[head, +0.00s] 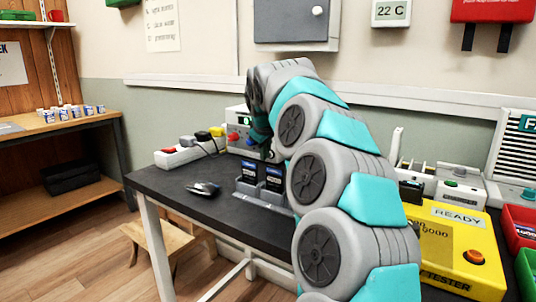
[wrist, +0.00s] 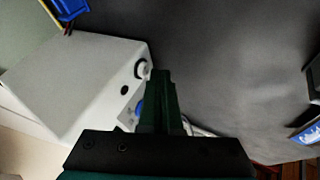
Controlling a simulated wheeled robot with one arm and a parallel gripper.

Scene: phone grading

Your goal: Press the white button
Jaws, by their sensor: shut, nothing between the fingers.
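The white button (wrist: 142,69) is a small round cap on the face of a white box (wrist: 75,80) in the wrist view. Below it on that face are a black round spot (wrist: 125,91) and a partly hidden blue part (wrist: 138,107). My gripper (wrist: 160,76) is shut and empty, its dark fingertips just right of the white button. I cannot tell whether they touch it. In the head view my gripper (head: 261,146) is small and partly hidden by my arm, in front of a pale box (head: 238,115) at the back of the table. The white button cannot be made out there.
A dark table (head: 160,183) holds a phone-like device (head: 203,188), a grey stand (head: 246,187) with dark phones, and a power strip (head: 175,156) with plugs. A yellow tester (head: 445,240) stands to the right. Bare tabletop lies at the front left.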

